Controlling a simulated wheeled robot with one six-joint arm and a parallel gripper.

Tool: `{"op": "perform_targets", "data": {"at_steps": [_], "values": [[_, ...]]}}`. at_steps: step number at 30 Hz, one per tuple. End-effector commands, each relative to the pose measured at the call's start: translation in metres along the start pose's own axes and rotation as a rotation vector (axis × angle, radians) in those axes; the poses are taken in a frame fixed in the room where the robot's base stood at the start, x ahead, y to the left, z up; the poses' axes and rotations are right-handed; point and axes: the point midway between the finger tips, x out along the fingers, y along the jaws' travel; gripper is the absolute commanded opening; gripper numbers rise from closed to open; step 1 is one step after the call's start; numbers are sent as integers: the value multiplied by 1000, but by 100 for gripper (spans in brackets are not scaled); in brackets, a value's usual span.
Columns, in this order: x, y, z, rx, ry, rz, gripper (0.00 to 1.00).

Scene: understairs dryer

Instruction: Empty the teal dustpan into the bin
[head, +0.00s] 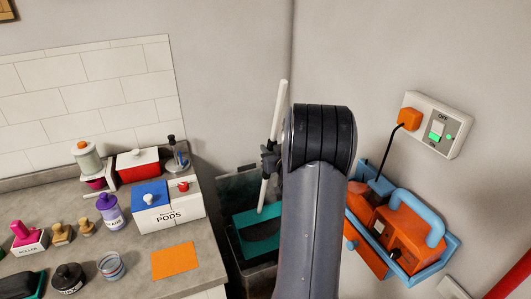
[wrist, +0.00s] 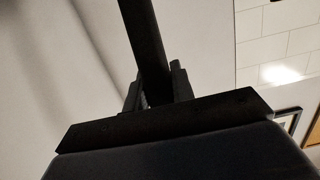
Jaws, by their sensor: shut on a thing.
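The teal dustpan (head: 258,232) has a long white handle (head: 279,105) that leans a little to the right at its top. My gripper (head: 268,160) is shut on this handle partway down. In the wrist view, my gripper (wrist: 158,92) closes around the handle, which looks like a dark bar (wrist: 145,35). The teal pan shows at the mouth of a dark bin (head: 240,185), in the gap to the right of the counter. I cannot tell whether it is inside or just above the bin. The pan's contents are not clear, and my arm hides part of its right side.
The counter (head: 215,270) on the left holds a white PODS box (head: 170,212), an orange card (head: 175,261), bottles and brushes. On the right, a blue caddy (head: 425,270) with orange items stands close to my arm. A black cord runs to an orange plug (head: 409,118) at the wall socket.

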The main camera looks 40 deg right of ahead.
Motion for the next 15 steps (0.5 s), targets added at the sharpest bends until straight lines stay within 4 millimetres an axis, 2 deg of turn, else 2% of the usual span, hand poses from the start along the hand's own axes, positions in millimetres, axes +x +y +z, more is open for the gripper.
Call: {"op": "perform_targets", "data": {"at_steps": [7, 15], "values": [[-35, 1, 1, -1, 80, 2, 0], [-66, 1, 19, -2, 152, 2, 0]]}}
